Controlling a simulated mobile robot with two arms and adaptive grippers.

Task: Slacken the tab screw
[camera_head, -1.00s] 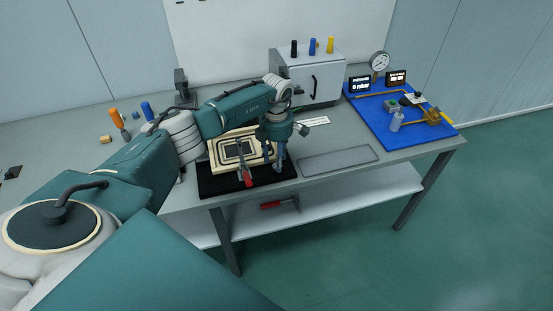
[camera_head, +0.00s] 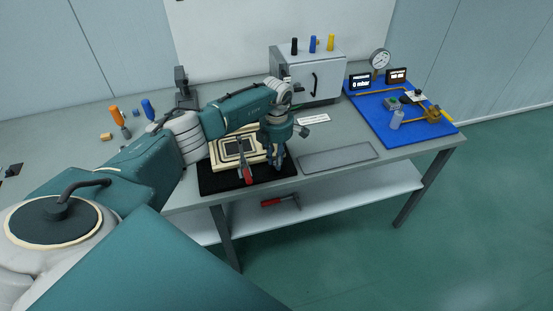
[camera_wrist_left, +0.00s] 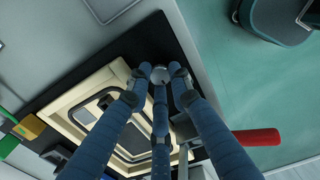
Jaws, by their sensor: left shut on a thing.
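A cream panel frame (camera_head: 219,151) with a dark window lies on a black mat (camera_head: 212,185) at the front of the bench. It also shows in the left wrist view (camera_wrist_left: 67,101). My left gripper (camera_head: 277,164) points down at the frame's right side. In the left wrist view the blue fingers (camera_wrist_left: 160,78) are closed around a small round silver head (camera_wrist_left: 160,73) near the frame's corner. This looks like the tab screw; its shaft and the tab are hidden by the fingers. My right gripper is not in view.
A red-handled clamp (camera_head: 247,175) stands at the frame's front, close to my fingers; its red handle (camera_wrist_left: 257,137) shows in the wrist view. A grey tray (camera_head: 338,157) lies to the right. A blue board (camera_head: 375,112) with gauge and fittings is further right. A white cabinet (camera_head: 318,75) stands behind.

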